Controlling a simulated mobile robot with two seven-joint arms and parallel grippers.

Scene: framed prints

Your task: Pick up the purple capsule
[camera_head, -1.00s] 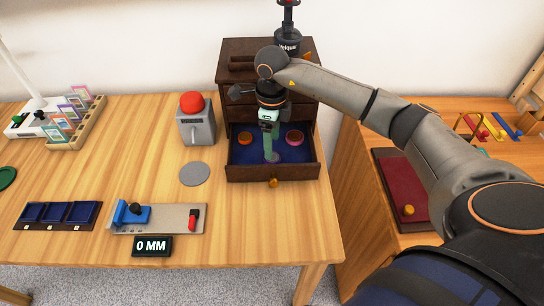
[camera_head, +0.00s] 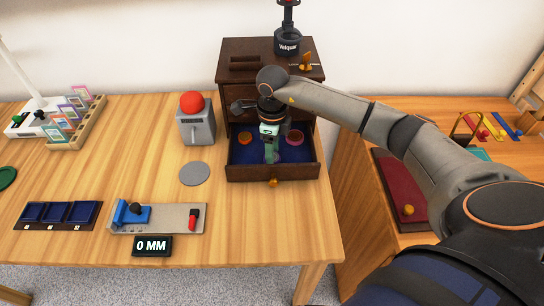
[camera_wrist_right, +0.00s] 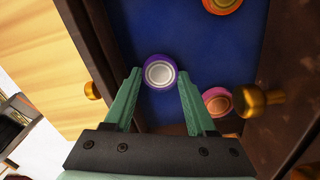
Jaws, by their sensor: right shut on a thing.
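The purple capsule (camera_wrist_right: 160,72), a round piece with a pale centre, shows in the right wrist view inside the open drawer with a blue lining. My right gripper (camera_wrist_right: 159,75) has its green fingers on either side of it, shut on it. In the head view my right gripper (camera_head: 271,156) reaches down into the drawer (camera_head: 238,173), and its fingers largely hide the capsule. I cannot tell whether the capsule is clear of the drawer floor. My left gripper is not in view.
An orange capsule (camera_head: 245,138) and a pink capsule (camera_head: 294,138) lie in the drawer on either side of my gripper. The dark cabinet (camera_head: 236,88) stands behind. A grey dispenser with a red button (camera_head: 197,124) and a grey disc (camera_head: 194,174) are to the left.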

